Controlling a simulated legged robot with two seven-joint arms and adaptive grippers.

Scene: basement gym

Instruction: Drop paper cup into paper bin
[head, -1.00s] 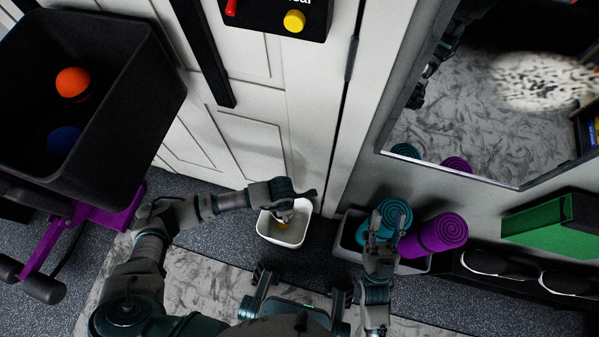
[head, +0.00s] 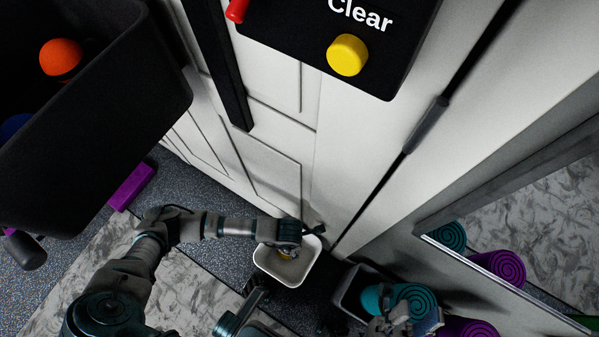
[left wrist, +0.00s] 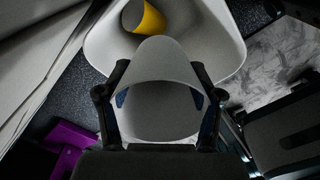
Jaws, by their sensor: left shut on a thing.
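The paper bin (head: 262,268) is a small white open tub on the dark floor by the wall. My left gripper (head: 288,252) is over it. In the left wrist view my left gripper (left wrist: 158,105) is shut on a pale paper cup (left wrist: 157,72), one finger on each side, its open mouth facing the camera. The bin (left wrist: 215,45) is behind and below the cup there. A yellow-and-grey cup-like thing (left wrist: 153,18) lies inside the bin. My right gripper (head: 395,322) is at the bottom edge by the rolled mats; its fingers are unclear.
A grey box (head: 347,292) with a teal rolled mat (head: 412,299) and a purple one (head: 465,328) stands right of the bin. A black tub (head: 150,100) with an orange ball (head: 61,58) is at left. A black panel with a yellow button (head: 347,55) is on the wall above.

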